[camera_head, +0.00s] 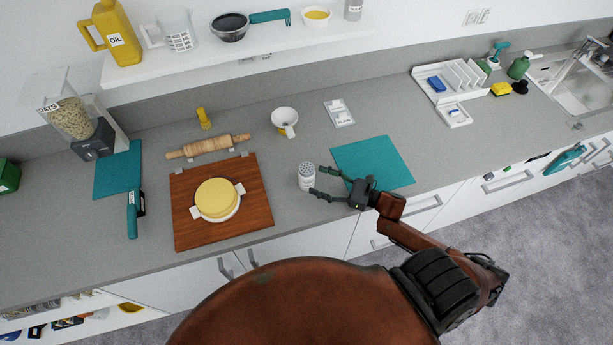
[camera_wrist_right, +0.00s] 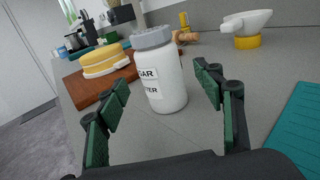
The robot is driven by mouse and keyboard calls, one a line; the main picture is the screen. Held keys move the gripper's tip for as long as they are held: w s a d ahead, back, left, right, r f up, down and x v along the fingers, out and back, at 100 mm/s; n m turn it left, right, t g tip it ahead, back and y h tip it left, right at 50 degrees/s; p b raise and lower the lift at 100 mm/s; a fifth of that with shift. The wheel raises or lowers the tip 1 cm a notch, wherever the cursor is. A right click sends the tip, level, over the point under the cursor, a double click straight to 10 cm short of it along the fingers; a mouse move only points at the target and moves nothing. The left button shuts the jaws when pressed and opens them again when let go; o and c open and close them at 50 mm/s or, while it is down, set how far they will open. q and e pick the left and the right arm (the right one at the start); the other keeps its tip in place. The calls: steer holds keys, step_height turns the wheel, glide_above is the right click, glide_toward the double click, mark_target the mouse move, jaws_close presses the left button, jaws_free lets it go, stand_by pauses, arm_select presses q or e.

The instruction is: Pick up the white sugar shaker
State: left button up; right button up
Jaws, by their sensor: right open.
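The white sugar shaker (camera_head: 306,178) stands upright on the grey counter, between the wooden board and the teal mat. It has a grey perforated lid and a black-lettered label. In the right wrist view the shaker (camera_wrist_right: 160,80) stands beyond and between the fingers, with free space on both sides. My right gripper (camera_head: 322,181) is open and empty, its fingers pointing left at the shaker. In the right wrist view its green-padded fingers (camera_wrist_right: 163,95) are spread wide. My left gripper is not in view.
A wooden board (camera_head: 256,230) with a yellow round on a white plate lies left of the shaker. A teal mat (camera_head: 391,157) lies under and beyond my right gripper. Counter around the shaker is bare.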

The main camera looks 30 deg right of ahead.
mark_target(307, 176)
steer(key=x, duration=0.2)
steer(key=p+x, duration=0.1)
steer(key=x, duration=0.2)
steer(key=shift+r+p, duration=0.2)
steer(key=shift+p, duration=0.1)
steer(key=shift+w+a+f, duration=0.1)
steer(key=shift+w+a, duration=0.1)
steer(key=shift+w, duration=0.05)
steer(key=shift+s, duration=0.1)
steer(key=c, duration=1.4)
